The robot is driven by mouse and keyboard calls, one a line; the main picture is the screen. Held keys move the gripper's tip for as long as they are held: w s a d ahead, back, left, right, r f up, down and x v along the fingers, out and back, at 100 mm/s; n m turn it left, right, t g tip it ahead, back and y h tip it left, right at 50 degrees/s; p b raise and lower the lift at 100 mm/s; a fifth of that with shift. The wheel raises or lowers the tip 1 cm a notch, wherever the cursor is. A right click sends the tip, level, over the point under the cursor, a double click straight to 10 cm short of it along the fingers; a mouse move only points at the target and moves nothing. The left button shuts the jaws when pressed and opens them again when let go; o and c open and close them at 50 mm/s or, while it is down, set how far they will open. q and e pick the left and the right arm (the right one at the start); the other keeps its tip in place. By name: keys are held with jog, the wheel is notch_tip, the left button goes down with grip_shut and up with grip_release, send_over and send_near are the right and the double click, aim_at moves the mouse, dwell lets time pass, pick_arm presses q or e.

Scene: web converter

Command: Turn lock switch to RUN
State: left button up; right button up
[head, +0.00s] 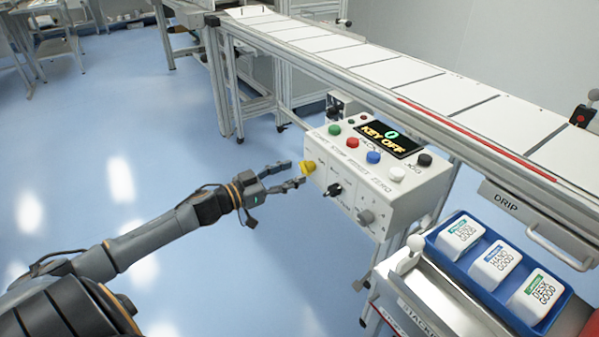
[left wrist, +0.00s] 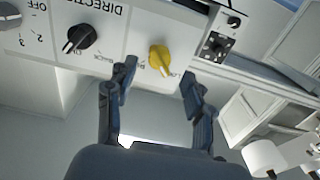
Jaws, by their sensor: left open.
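The control box (head: 400,190) has a yellow lock switch (head: 308,167) at the left end of its front face. In the left wrist view the yellow switch (left wrist: 160,58) shows upside down, with partly hidden lettering on both sides of it. My left gripper (head: 295,174) is open in front of the switch. In the left wrist view its fingertips (left wrist: 158,78) lie on either side of the switch, and I see no clear contact. The display (head: 379,138) reads "0" and "KEY OFF". My right gripper is not in view.
A black DIRECTION knob (left wrist: 78,40) and a grey dial (head: 366,216) share the front face. Coloured buttons (head: 373,157) line the top. A conveyor (head: 400,70) runs behind. A blue tray (head: 437,239) with white labelled blocks stands at right. The floor at left is clear.

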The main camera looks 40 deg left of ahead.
aim_at(301, 169)
pick_arm(q)
jog(key=shift+x, duration=1.65)
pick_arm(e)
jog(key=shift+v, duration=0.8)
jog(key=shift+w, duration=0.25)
pick_arm(q)
jog(key=shift+s, duration=0.1)
grip_shut()
